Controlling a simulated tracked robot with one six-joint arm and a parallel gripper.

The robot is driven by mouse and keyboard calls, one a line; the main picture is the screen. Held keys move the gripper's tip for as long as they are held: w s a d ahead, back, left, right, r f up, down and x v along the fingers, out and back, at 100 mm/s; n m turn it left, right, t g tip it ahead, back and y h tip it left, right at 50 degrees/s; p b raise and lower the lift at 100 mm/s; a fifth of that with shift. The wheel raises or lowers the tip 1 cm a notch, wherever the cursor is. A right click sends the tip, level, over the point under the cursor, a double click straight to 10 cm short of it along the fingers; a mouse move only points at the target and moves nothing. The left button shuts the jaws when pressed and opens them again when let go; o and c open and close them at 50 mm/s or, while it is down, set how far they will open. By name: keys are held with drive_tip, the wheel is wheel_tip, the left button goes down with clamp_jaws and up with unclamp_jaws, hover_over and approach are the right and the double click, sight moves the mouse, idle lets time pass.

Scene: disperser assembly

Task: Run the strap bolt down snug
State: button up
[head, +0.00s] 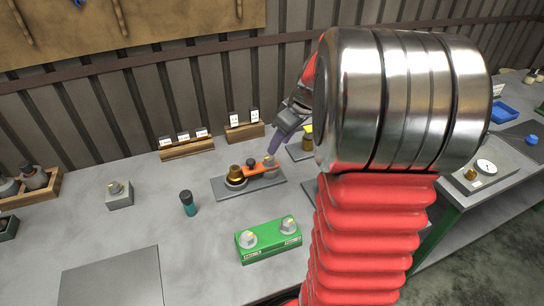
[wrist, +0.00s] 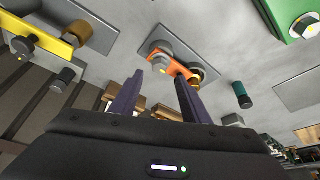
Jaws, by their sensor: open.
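An orange strap (head: 258,171) lies across a grey plate (head: 222,191) on the bench, between a brass-topped part (head: 235,175) and a silver part (head: 270,161). A dark round bolt head (head: 250,162) stands at the strap's middle. In the wrist view the strap (wrist: 182,70) shows beyond my fingertips, with a dark head (wrist: 164,82) beside it. My gripper (head: 273,148) is above the strap's right end in the head view. In the wrist view my gripper (wrist: 160,76) has its two purple fingers apart with nothing held. Whether a finger touches the strap cannot be told.
A green block (head: 268,241) with two knobs stands in front. A teal-and-black cylinder (head: 188,204) and a grey block (head: 119,196) stand left. Labelled wooden racks (head: 187,148) line the back.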

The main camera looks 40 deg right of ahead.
sight(271, 159)
drive_tip(key=x, duration=0.8)
drive_tip(key=shift+w+f, duration=0.1)
drive_tip(key=shift+f, duration=0.15)
drive_tip(key=shift+c, duration=0.5)
drive_tip(key=c, duration=1)
